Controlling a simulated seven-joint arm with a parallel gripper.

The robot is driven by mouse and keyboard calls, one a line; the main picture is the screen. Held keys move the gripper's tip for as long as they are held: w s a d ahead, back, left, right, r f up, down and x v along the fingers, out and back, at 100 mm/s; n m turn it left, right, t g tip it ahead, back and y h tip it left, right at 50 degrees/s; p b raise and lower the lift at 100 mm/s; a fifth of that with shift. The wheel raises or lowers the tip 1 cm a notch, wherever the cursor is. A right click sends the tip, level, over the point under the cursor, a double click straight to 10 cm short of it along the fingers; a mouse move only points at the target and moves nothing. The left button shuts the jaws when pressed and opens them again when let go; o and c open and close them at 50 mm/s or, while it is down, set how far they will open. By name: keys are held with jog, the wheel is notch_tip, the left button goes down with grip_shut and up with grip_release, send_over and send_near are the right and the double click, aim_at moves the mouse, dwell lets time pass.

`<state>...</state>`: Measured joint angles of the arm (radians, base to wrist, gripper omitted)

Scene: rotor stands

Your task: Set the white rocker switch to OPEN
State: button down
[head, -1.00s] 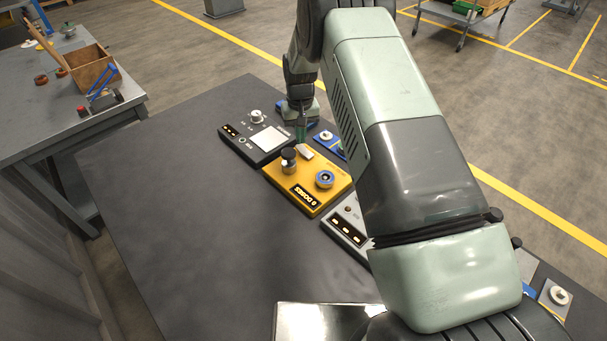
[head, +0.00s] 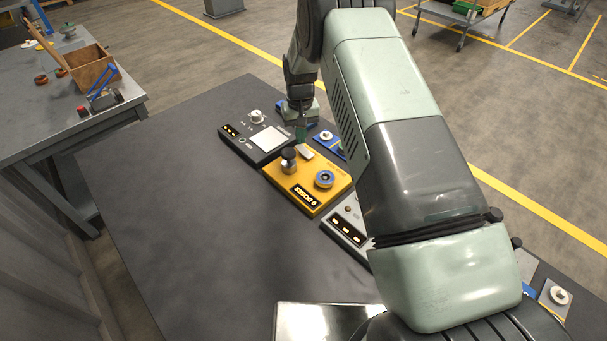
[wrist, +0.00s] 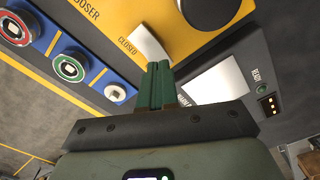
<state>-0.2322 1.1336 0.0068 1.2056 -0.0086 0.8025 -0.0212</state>
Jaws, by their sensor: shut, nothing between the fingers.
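The white rocker switch (wrist: 148,43) sits on the yellow doser panel (wrist: 110,32) in the wrist view, with the word CLOSED printed beside its left end. No OPEN label is visible. In the head view the switch (head: 305,152) is a small pale block on the yellow panel (head: 330,188), beside a dark-topped knob. My gripper (wrist: 160,68) is shut and empty, its green fingers together. Its tips overlap the near end of the switch in the wrist view; I cannot tell whether they touch. In the head view my gripper (head: 301,138) is just behind the switch.
A dark panel with a white screen (wrist: 215,82) lies close on the right in the wrist view. A blue panel with round buttons (wrist: 68,67) lies left. The grey panel (head: 345,228) is partly behind my arm. The dark table (head: 180,210) is clear on the left.

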jog(key=shift+f, duration=1)
dwell(0.3)
jog(key=shift+r, duration=3.5)
jog(key=shift+r, duration=0.1)
jog(key=s+d+r+t, duration=0.1)
jog(key=s+d+r, duration=0.25)
jog(key=r, duration=0.55)
jog(key=s+d+r+m+t, duration=0.1)
jog(key=s+d+r, duration=0.1)
jog(key=s+r, duration=0.5)
jog(key=s+d+r+t, duration=0.1)
jog(key=s+d+r, duration=0.1)
jog(key=r, duration=0.9)
jog(key=s+d+r+t, duration=0.1)
jog(key=s+d+r, duration=0.1)
jog(key=s, duration=1.1)
jog(key=s+d+r+m+t, duration=0.1)
jog(key=s+d+r, duration=0.2)
jog(key=s, duration=1)
jog(key=shift+s+d+r+m+t, duration=0.15)
jog(key=shift+d+m+t, duration=0.15)
jog(key=shift+d, duration=0.35)
